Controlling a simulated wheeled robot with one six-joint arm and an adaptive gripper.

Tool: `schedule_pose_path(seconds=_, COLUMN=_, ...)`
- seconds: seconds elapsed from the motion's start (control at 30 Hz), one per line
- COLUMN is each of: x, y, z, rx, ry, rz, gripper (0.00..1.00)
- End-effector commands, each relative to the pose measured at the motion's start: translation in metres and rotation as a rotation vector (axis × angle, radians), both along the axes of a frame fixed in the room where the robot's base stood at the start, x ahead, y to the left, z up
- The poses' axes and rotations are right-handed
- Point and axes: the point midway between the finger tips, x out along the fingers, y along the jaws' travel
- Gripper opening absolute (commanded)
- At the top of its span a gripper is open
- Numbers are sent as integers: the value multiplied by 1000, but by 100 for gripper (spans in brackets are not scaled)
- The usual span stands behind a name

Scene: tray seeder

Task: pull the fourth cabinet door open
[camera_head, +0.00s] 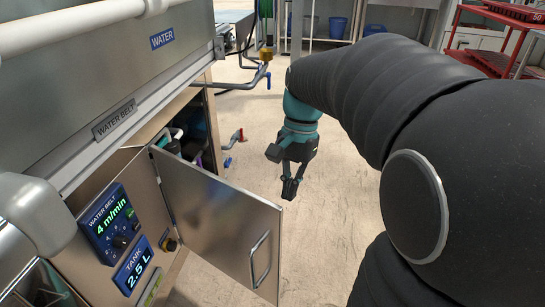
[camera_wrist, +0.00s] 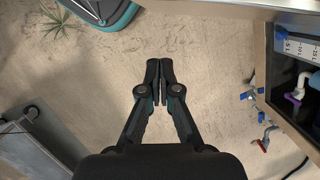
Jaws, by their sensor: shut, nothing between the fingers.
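In the head view a steel cabinet door (camera_head: 218,215) stands swung out from the cabinet front, with a bar handle (camera_head: 261,258) near its free edge. The opening behind it shows dark hoses and pipes. I cannot tell from the frames which number this door has. My gripper (camera_head: 290,188) hangs over the floor to the right of the door, apart from it and from the handle. Its fingers are shut with nothing between them, and they also show shut in the wrist view (camera_wrist: 159,68). In that view the open cabinet (camera_wrist: 290,100) is at the right.
The water belt panel (camera_head: 110,222) and tank display (camera_head: 133,266) are on the cabinet front, left of the door. A blue valve with a brass fitting (camera_head: 265,55) juts out beyond. A red trolley (camera_head: 490,40) stands at the back right. Bare floor lies around my gripper.

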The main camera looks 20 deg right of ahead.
Motion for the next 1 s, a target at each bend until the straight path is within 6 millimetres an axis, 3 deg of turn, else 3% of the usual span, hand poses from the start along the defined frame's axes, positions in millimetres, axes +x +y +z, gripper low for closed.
schedule_pose_path(seconds=0.13, x=12, y=-19, z=6, rx=-1, ry=2, rz=4, gripper=0)
schedule_pose_path(seconds=0.4, x=19, y=-31, z=62, rx=-2, ry=-3, rz=0, gripper=0)
schedule_pose_path(seconds=0.6, x=23, y=-37, z=88, rx=-1, ry=0, rz=-1, gripper=0)
schedule_pose_path(seconds=1.0, x=26, y=-38, z=97, rx=1, ry=-9, rz=22, gripper=0)
